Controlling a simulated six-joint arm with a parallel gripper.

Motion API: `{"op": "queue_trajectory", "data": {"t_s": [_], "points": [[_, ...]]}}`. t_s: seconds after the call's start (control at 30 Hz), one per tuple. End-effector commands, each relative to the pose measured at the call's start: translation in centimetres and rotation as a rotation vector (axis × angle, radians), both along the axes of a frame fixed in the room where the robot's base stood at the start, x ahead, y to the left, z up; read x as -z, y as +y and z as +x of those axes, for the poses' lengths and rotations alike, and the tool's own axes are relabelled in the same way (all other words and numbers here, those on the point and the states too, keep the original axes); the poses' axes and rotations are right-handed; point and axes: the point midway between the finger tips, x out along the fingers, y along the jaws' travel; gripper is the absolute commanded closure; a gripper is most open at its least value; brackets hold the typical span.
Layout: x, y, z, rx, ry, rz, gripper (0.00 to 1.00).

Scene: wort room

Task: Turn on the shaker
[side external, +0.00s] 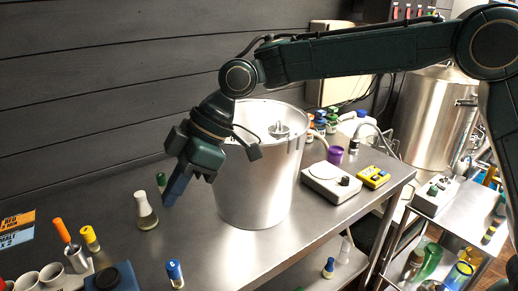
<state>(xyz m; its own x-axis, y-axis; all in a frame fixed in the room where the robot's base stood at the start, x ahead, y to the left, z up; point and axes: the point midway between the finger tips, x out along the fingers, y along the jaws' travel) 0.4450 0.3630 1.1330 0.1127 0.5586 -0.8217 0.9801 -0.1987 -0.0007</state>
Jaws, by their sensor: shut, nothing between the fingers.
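My gripper (168,202) is shut and empty, pointing down in front of a large metal bucket (255,185) at the middle of the steel table. Which device is the shaker is not certain. A dark blue device (114,277) is partly cut off at the bottom left edge. No lit indicator can be made out on either.
A flask with a white top (146,211) stands close left of my gripper. A yellow meter (373,177) and a purple cup (335,155) are near the white device. A blue-capped vial (174,272) stands near the front edge. Bare steel (205,235) lies below my gripper.

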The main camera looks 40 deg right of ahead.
Motion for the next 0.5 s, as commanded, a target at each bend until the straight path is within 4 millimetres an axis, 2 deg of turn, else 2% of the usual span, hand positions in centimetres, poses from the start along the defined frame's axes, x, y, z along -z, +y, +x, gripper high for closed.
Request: {"op": "queue_trajectory", "data": {"t_s": [0.03,0.2,0.33,0.5], "points": [[0.8,1.2,0.1,-0.031,0.002,0.004,1.00],[2.7,4.2,0.1,-0.122,-0.001,0.021,1.00],[3.7,5.7,0.0,-0.168,-0.003,0.032,1.00],[4.3,6.6,-0.1,-0.197,-0.005,0.039,1.00]]}}
